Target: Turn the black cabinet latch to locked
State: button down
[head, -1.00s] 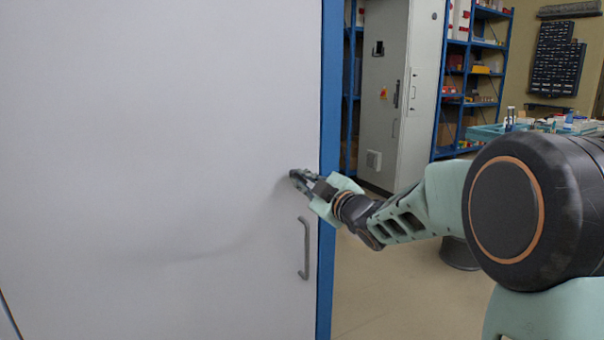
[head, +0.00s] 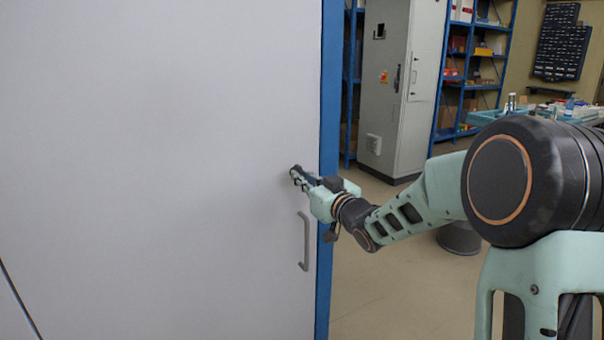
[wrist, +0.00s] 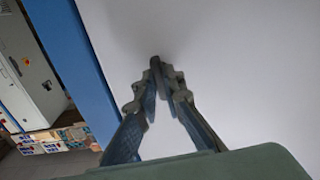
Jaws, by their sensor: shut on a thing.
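The black latch (wrist: 155,62) is a small dark piece on the white cabinet door (head: 160,150), near its right edge and above the grey handle. My gripper (wrist: 160,78) is shut on it; the fingertips meet at the latch close to the door face. In the head view my gripper (head: 299,176) reaches the door from the right, and the fingers hide most of the latch. Its exact angle is hard to tell.
A grey bar handle (head: 305,241) stands out below my gripper. The blue frame (head: 329,90) borders the door on the right. A grey cabinet (head: 392,120) and blue shelves (head: 475,75) stand behind. Open floor (head: 400,270) lies right of the door.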

jog(key=shift+m, duration=0.4)
jog(key=c, duration=2)
grip_release()
jog(key=shift+c, duration=0.2)
jog(key=v, duration=1.2)
